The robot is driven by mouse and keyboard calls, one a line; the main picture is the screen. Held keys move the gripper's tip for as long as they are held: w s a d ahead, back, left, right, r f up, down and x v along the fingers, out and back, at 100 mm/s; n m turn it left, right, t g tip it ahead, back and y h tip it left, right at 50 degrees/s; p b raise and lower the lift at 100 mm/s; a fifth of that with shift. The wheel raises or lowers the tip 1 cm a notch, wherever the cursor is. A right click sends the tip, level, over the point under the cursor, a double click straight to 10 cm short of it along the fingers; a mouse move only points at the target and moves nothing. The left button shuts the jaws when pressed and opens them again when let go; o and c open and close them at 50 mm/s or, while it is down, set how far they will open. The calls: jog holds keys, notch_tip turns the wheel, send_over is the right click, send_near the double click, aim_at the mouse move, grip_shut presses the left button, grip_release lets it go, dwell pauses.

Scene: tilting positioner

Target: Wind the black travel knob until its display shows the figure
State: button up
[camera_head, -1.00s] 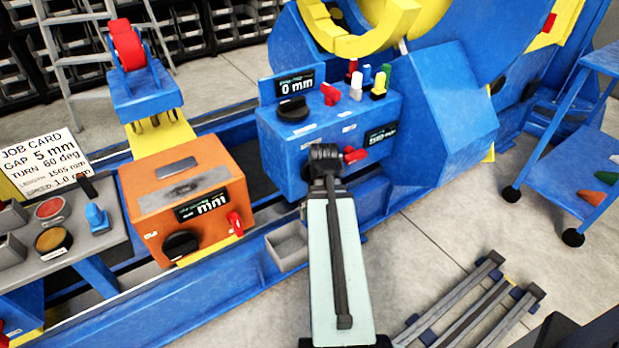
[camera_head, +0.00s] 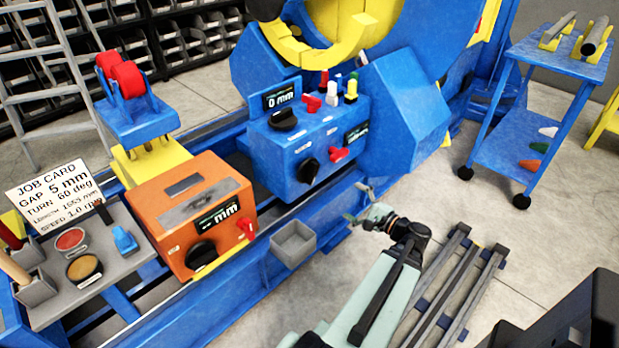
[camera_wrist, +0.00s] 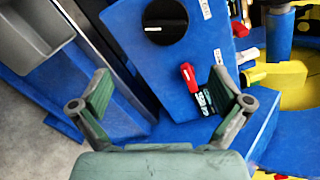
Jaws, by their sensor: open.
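Three black knobs show, and their labels are too small to tell which is the travel knob. One (camera_head: 283,120) is on top of the blue control box (camera_head: 275,155), beside a display (camera_head: 282,96) reading 0 mm. Another (camera_head: 308,171) is on that box's front, near a hard-to-read display (camera_head: 356,133); a black knob (camera_wrist: 165,20) also shows in the wrist view. The third (camera_head: 200,254) is on the orange box (camera_head: 160,215), below a display (camera_head: 217,217) showing "mm" after unclear characters. My gripper (camera_head: 359,204) is open and empty, right of and below the blue box, apart from it.
The job card (camera_head: 60,188) reads gap 5 mm, turn 60 deg; its smaller lines are unclear. Red levers (camera_head: 340,154) and (camera_head: 246,228) stick out near the knobs. An empty grey bin (camera_head: 293,243) hangs on the blue rail. A slatted rack (camera_head: 455,290) lies on the floor.

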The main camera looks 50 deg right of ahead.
aim_at(316, 175)
jog(key=w+d, duration=0.1)
jog(key=w, duration=0.4)
jog(key=w+b, duration=0.1)
jog(key=w, duration=0.5)
jog(key=w+d+b, duration=0.1)
jog(key=w, duration=0.4)
jog(key=shift+w+d+r, duration=0.1)
jog(key=shift+w+d, duration=0.2)
jog(key=shift+w, duration=0.05)
jog(key=c, duration=1)
